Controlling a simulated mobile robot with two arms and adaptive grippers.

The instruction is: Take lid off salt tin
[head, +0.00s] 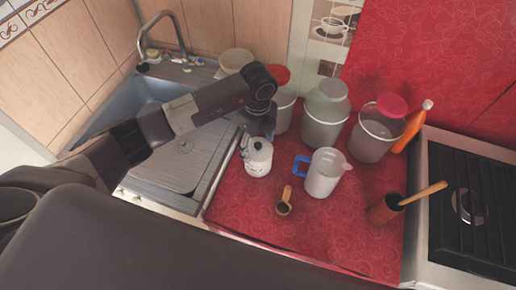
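A small white tin (257,163) with dark marks on its side stands on the red oilcloth near the sink edge; I take it for the salt tin. Its pale lid (259,146) appears to be on top. My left gripper (257,130) points down just behind and above the tin, close to the lid. The fingers are small and partly hidden, so I cannot tell whether they touch the lid or how wide they are. My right gripper is not in view.
Large canisters (322,122) line the back. The sink (125,100) is left.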

